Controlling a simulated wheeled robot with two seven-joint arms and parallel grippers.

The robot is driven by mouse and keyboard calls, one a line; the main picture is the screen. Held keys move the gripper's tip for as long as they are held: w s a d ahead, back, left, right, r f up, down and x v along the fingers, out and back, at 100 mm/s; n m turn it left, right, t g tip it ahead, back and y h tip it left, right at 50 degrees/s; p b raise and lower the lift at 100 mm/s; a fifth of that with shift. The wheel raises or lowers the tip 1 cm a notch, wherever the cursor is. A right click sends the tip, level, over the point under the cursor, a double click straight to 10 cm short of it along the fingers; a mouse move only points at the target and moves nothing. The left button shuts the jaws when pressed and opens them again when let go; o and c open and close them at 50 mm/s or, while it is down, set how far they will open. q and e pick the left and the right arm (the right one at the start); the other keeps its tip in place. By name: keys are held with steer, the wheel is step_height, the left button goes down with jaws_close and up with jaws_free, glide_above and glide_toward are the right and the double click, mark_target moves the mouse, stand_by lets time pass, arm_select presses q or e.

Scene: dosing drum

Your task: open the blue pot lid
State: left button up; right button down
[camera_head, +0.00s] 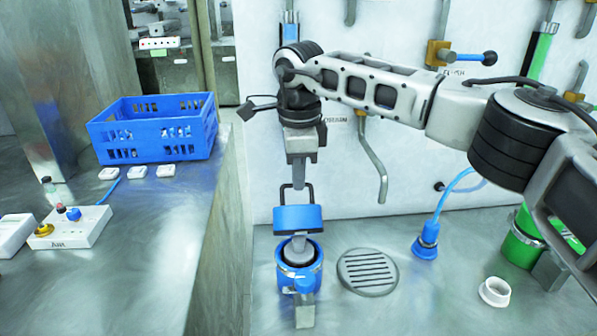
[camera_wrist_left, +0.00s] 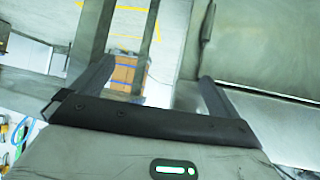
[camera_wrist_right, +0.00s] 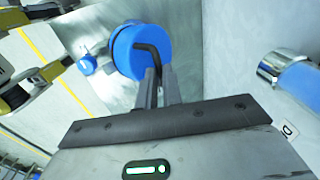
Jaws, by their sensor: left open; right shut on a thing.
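The blue pot (camera_head: 287,283) stands on the metal worktop, low in the middle of the head view. Its blue lid (camera_head: 297,219) with a dark loop handle is above it, apart from the pot's rim as far as I can see. My right gripper (camera_head: 298,182) is shut on the lid's handle. In the right wrist view, the lid (camera_wrist_right: 125,52) shows as a blue disc with the bent dark handle between the fingers. My left gripper (camera_wrist_left: 153,82) is open and empty in the left wrist view, and it is not in the head view.
A blue crate (camera_head: 155,130) and a white button box (camera_head: 72,228) are on the left counter. A round drain grate (camera_head: 368,272), a blue hose fitting (camera_head: 428,240), a white ring (camera_head: 495,291) and a green container (camera_head: 523,240) are right of the pot. A white wall stands behind.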

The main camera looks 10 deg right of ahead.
steer(key=c, duration=1.5)
jaws_free()
steer(key=shift+f, duration=0.3)
steer(key=shift+c, duration=0.2)
steer(key=shift+r, duration=0.25)
step_height(320, 180, up, 16)
steer(key=s, duration=0.1)
steer(key=shift+f, duration=0.2)
